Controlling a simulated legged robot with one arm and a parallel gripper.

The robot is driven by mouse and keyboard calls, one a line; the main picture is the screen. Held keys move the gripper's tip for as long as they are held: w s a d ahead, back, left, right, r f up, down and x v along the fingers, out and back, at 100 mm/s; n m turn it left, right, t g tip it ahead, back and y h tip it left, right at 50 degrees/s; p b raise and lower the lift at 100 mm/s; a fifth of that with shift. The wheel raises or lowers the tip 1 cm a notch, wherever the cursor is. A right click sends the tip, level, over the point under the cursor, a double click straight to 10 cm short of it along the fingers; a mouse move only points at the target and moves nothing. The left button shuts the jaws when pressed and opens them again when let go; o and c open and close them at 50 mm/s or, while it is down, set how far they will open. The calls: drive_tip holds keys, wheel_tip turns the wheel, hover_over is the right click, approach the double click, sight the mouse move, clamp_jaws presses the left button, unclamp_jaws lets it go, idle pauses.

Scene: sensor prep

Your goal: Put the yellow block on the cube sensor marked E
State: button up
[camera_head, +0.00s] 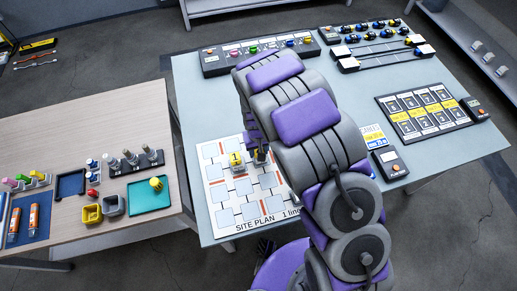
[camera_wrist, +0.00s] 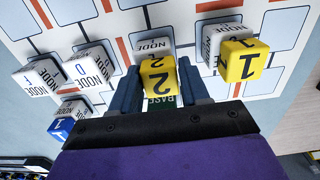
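In the wrist view, my gripper (camera_wrist: 158,82) has one finger on each side of a yellow block marked 2 (camera_wrist: 157,76), with no clear gap. The block is over or on a white NODE cube (camera_wrist: 151,44), whose letter I cannot read; contact is unclear. A second yellow block, marked 1 (camera_wrist: 242,60), sits on another white NODE cube (camera_wrist: 220,38) to the right. That block also shows in the head view (camera_head: 236,159), just left of my gripper. White cubes marked F (camera_wrist: 40,79) and D (camera_wrist: 84,71) stand to the left. I cannot make out an E.
The cubes stand on the white site plan board (camera_head: 222,200). A blue block marked 1 (camera_wrist: 61,128) is by the left cubes. A green item marked BASE (camera_wrist: 162,100) shows between my fingers. A wooden side table (camera_head: 120,125) holds a teal tray (camera_head: 140,203).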

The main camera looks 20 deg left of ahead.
drive_tip(key=shift+o, duration=1.4)
drive_tip(key=shift+d, duration=0.3)
drive_tip(key=shift+o, duration=0.2)
drive_tip(key=shift+d+r, duration=0.15)
drive_tip(key=shift+d, duration=0.2)
drive_tip(key=shift+a+r, duration=0.25)
drive_tip(key=shift+r, duration=0.05)
wheel_tip(320, 180, up, 11)
drive_tip(key=p, duration=0.1)
drive_tip(key=shift+a+r+p, duration=0.15)
drive_tip(key=shift+p, duration=0.25)
